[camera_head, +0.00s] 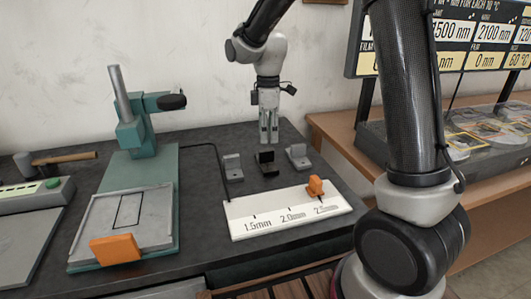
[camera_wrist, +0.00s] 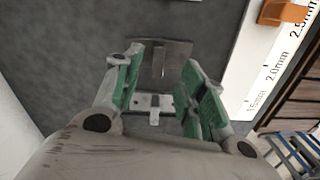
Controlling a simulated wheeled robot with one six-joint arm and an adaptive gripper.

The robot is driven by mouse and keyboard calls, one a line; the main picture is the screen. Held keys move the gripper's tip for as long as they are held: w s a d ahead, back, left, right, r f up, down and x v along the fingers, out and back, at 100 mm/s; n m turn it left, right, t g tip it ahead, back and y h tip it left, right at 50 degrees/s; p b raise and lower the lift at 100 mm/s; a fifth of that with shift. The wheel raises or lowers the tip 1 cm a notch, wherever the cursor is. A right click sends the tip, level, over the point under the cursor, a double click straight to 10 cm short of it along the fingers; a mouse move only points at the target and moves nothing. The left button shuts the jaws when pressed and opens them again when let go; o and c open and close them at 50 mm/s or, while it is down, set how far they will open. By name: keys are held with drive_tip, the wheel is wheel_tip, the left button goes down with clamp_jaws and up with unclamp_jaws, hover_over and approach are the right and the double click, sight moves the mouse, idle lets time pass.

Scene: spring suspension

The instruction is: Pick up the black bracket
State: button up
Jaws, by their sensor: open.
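The black bracket (camera_head: 266,162) stands on the dark bench, between a grey bracket to its left (camera_head: 232,165) and one to its right (camera_head: 298,155). My gripper (camera_head: 268,141) points down, open and empty, just above the black bracket. Whether a finger touches the black bracket cannot be told.
A white thickness scale (camera_head: 285,217) with an orange block (camera_head: 315,186) lies in front of the brackets. A green press-like fixture (camera_head: 148,130) with an orange block (camera_head: 115,248) on its plate stands left. A hammer (camera_head: 65,158) lies farther left. Bare bench surrounds the brackets.

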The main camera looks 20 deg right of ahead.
sight(266, 150)
drive_tip(key=shift+w+r+n, duration=0.1)
drive_tip(key=shift+w+n, duration=0.25)
drive_tip(key=shift+n, duration=0.05)
drive_tip(key=shift+s+a+n, duration=0.1)
drive_tip(key=shift+n, duration=0.5)
drive_tip(key=f, duration=0.8)
drive_tip(key=shift+s+a, duration=0.2)
drive_tip(key=shift+r, duration=0.1)
clamp_jaws()
